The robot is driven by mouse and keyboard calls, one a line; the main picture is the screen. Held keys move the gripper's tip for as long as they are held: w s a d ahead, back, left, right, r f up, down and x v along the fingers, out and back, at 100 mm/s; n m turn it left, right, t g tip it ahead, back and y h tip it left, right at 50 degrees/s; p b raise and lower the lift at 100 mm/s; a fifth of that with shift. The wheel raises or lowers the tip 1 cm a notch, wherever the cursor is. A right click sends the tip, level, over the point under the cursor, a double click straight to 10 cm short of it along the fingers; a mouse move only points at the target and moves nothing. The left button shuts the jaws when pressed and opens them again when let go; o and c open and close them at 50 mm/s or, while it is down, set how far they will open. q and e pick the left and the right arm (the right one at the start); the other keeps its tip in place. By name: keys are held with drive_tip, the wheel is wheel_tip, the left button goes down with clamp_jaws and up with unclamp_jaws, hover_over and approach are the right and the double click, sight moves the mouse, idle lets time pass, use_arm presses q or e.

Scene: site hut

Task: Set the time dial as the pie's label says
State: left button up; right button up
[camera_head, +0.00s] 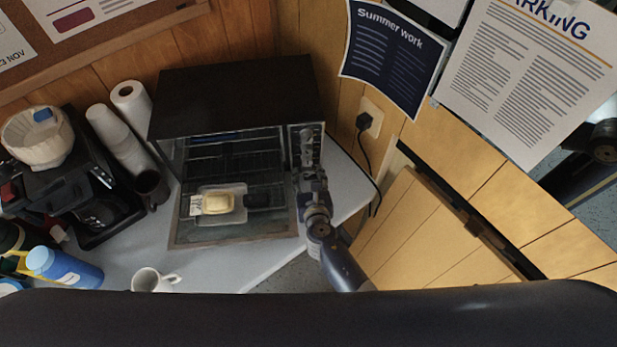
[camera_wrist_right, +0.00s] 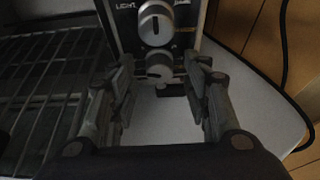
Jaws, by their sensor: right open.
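The toaster oven (camera_head: 237,95) stands on the counter with its door (camera_head: 235,236) folded down. A pale yellow pie (camera_head: 219,203) sits in a clear tray over the open door, with a small white label (camera_head: 196,205) at its left; its print is too small to read. Dials run down the oven's right panel. In the right wrist view, an upper dial (camera_wrist_right: 155,23) and a lower dial (camera_wrist_right: 160,67) show; I cannot tell which is the time dial. My right gripper (camera_wrist_right: 163,95) is open and empty, its fingers on either side below the lower dial. My left gripper is not in view.
A white mug (camera_head: 153,280) is near the front edge. A black cord (camera_head: 363,150) hangs at the right.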

drive_tip(key=shift+w, duration=0.1)
drive_tip(key=shift+c, duration=0.9)
clamp_jaws()
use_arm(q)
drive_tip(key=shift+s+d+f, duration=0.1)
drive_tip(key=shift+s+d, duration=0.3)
use_arm(e)
drive_tip(key=shift+d+f+m+y+b, duration=0.2)
drive_tip(key=shift+m+y+b, duration=0.35)
drive_tip(key=shift+m, duration=0.35)
drive_tip(key=shift+m+y+b, duration=0.55)
drive_tip(key=shift+m, duration=0.25)
drive_tip(key=shift+r+m+y, duration=0.1)
drive_tip(key=shift+m+y, duration=0.2)
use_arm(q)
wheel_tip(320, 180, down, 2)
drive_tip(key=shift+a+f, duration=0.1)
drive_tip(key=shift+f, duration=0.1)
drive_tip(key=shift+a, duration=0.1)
